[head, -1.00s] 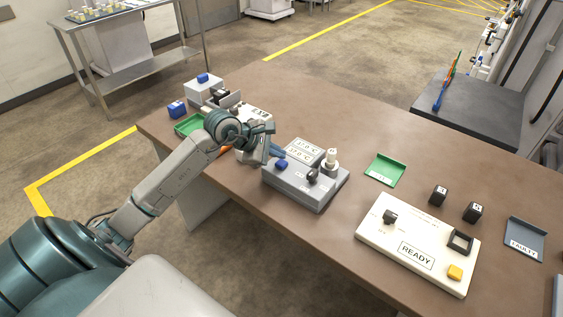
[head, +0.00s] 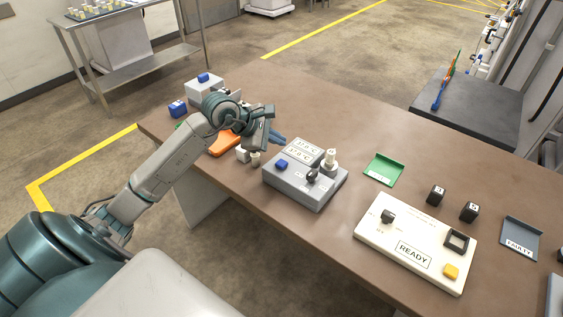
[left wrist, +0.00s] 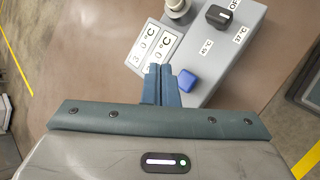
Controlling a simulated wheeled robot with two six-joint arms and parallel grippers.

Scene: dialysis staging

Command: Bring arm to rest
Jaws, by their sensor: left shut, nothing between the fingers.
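My left gripper (head: 277,139) is above the brown table (head: 345,130), just behind and left of a grey heater box (head: 300,187). Its two blue fingers are shut together with nothing between them; they also show in the left wrist view (left wrist: 161,85). The box has a blue button (head: 282,164), a black knob (head: 312,176), a pale cylinder on top and two temperature plates. In the left wrist view the blue button (left wrist: 187,80) lies right beside the fingertips in the picture; I cannot tell the height between them. My right gripper is not in view.
A white READY panel (head: 385,245) with a yellow button, a green tray (head: 384,169), two black blocks and a grey FAULTY tray (head: 521,238) lie to the right. An orange item (head: 226,146) and small white pieces are under my left arm. The table's back middle is clear.

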